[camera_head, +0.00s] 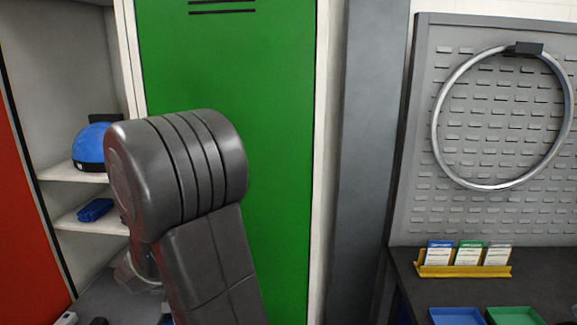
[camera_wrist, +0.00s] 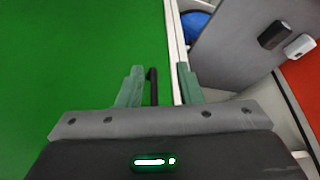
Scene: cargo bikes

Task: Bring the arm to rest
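In the wrist view my gripper (camera_wrist: 160,70) shows two grey-green fingers standing apart, with nothing clamped between them. A black bar, which looks like a door handle (camera_wrist: 153,88), shows between the fingers, closer to the left one; I cannot tell its distance from them. The green locker door (camera_wrist: 80,60) fills the left of that view. In the head view my dark grey arm rises in front of the green door (camera_head: 270,120), and the arm hides my gripper.
An open locker (camera_head: 48,120) on the left holds a blue helmet (camera_head: 90,146) and a blue folded item (camera_head: 95,210). A red door (camera_head: 25,220) borders it. At right, a wheel rim (camera_head: 436,125) hangs above a dark bench (camera_head: 545,275) with a yellow card holder (camera_head: 465,271) and trays.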

